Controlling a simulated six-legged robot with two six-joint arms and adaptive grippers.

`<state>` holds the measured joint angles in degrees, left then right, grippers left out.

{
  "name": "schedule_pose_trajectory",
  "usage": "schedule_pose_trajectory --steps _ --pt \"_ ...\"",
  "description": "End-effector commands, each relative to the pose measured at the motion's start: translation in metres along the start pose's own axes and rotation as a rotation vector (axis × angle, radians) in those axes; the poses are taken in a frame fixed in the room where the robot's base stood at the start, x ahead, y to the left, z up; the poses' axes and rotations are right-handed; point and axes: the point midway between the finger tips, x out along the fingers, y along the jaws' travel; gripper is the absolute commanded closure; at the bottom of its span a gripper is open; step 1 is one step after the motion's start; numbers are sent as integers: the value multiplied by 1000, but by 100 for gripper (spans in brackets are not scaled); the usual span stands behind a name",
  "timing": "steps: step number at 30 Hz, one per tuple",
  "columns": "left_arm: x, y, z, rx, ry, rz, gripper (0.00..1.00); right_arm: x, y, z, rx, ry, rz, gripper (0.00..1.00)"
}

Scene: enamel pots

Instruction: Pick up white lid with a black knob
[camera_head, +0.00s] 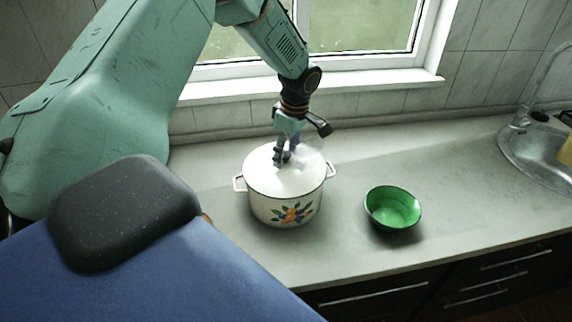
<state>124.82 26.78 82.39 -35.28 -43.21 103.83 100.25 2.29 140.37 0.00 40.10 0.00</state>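A white lid (267,181) sits on a white enamel pot (287,209) with a fruit pattern and two side handles. The pot stands on the grey counter, left of its middle. My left gripper (283,160) points down at the middle of the lid, where the knob would be. Its fingers hide the black knob, and I cannot tell whether they touch it or are closed on it. The lid looks seated on the pot. My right gripper is not in view.
A green bowl with a dark outside (393,208) stands on the counter (450,170) to the right of the pot. A metal sink (545,150) with a faucet is at the far right. A window and its sill (370,82) are behind. The counter between bowl and sink is clear.

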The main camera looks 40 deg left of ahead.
Motion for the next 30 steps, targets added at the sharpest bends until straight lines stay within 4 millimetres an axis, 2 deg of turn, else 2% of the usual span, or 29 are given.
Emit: schedule_pose_trajectory --steps 7,27,30 --pt "1 2 0 -1 0 2 40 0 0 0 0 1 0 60" --pt "1 2 0 0 0 3 97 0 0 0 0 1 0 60" --pt "0 3 0 0 0 4 97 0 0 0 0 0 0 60"
